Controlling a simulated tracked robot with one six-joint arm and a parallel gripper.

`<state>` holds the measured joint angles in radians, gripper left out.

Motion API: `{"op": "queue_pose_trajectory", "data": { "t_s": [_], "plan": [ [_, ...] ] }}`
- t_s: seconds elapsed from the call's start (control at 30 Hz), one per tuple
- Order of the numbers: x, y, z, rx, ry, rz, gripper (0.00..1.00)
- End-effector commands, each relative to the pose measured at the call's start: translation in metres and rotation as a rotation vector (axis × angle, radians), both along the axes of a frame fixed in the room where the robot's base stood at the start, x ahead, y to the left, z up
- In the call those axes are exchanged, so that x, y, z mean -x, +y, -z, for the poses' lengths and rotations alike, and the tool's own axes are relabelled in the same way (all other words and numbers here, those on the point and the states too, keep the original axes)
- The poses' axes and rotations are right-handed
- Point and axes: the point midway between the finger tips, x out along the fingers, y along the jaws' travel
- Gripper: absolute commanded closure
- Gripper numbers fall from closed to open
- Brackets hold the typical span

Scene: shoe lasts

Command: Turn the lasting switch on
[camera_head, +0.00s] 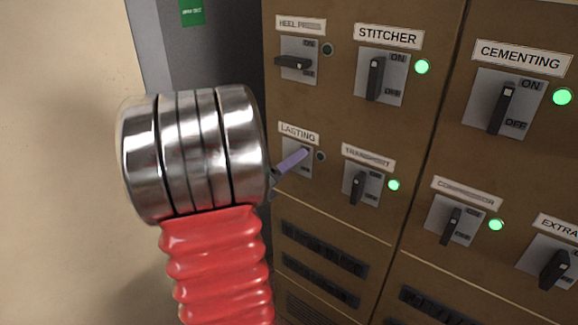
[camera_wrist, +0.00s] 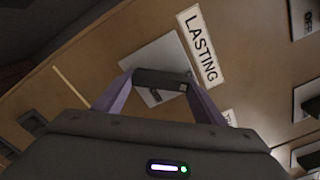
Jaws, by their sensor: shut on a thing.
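The lasting switch sits on a grey plate (camera_head: 302,170) under the LASTING label (camera_head: 298,132), in the lower row of the brown cabinet. Its lamp (camera_head: 320,156) is dark. My gripper (camera_head: 301,156) is at the switch, with a purple finger covering most of it in the head view. In the wrist view, the dark switch handle (camera_wrist: 160,78) lies between the two purple fingers, and my gripper is shut on it. The LASTING label (camera_wrist: 201,47) shows just to the right of it.
The heel press switch (camera_head: 293,63) above lies sideways with a dark lamp. The stitcher (camera_head: 375,78), cementing (camera_head: 506,104), transport (camera_head: 358,186) and compressor (camera_head: 452,225) switches stand nearly upright beside lit green lamps. The extra switch (camera_head: 553,268) is at the right edge.

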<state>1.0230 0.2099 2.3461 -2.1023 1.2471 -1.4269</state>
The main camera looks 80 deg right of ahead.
Motion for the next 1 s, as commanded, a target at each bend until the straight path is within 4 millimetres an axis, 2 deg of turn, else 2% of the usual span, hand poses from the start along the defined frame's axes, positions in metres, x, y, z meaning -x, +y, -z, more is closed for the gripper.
{"op": "queue_pose_trajectory", "data": {
  "t_s": [0.6, 1.0],
  "plan": [
    [-0.0016, -0.0005, -0.001, -0.212, 0.488, -0.006, 0.58],
    [-0.0021, -0.0005, -0.0006, -0.262, 0.601, -0.008, 0.58]
  ]
}}
